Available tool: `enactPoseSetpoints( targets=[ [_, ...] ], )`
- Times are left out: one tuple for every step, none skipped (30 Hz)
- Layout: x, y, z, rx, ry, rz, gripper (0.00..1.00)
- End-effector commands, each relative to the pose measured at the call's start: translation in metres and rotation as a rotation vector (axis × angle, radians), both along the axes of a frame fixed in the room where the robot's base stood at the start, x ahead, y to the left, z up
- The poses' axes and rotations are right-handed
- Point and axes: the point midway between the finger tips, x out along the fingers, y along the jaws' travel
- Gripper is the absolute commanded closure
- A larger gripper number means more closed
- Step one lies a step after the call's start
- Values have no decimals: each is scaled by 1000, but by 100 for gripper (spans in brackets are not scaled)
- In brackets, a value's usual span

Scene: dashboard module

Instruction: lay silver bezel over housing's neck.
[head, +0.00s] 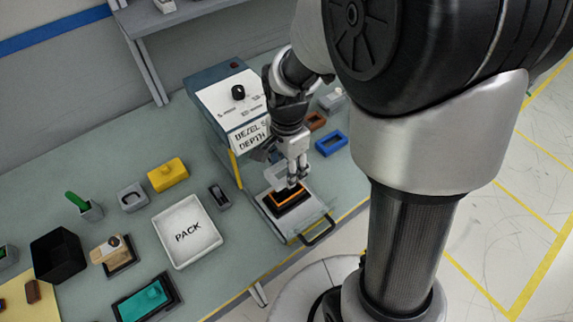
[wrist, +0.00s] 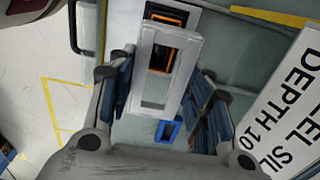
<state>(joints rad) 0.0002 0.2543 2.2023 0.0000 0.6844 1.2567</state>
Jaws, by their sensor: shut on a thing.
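My gripper (head: 296,172) is over the drawer-like tray at the front of the press-like station. In the wrist view my gripper (wrist: 160,92) is shut on the silver bezel (wrist: 184,72), a rectangular frame with an open window. The bezel (head: 276,177) is partly hidden by the fingers in the head view. The black housing with an orange rim (head: 287,200) sits on the tray below. In the wrist view the housing (wrist: 168,16) shows beyond the bezel and partly through its window. The bezel appears held above the housing, apart from it; the exact gap cannot be told.
The station (head: 228,100) with a printed sign stands close behind my gripper. The tray's handle (head: 318,231) juts out in front. A blue frame (head: 331,143) and a brown frame (head: 315,121) lie to the right. A white PACK tray (head: 187,231) is at left.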

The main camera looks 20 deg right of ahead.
Motion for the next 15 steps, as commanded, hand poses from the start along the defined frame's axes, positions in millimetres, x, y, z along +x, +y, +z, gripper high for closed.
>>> enactPoseSetpoints(
  targets=[
    [0,0,0,0,0,0,72],
    [0,0,0,0,0,0,72],
    [0,0,1,0,1,0,72],
    [0,0,1,0,1,0,72],
    [0,0,-1,0,0,0,72],
    [0,0,-3,0,1,0,72],
    [0,0,-5,0,1,0,72],
    [0,0,-7,0,1,0,72],
    [0,0,-10,0,1,0,72],
    [0,0,-12,0,1,0,72],
    [0,0,-14,0,1,0,72],
    [0,0,-18,1,1,0,72],
    [0,0,-21,1,1,0,72],
    [0,0,-24,1,1,0,72],
    [0,0,-28,0,1,0,72]
  ],
)
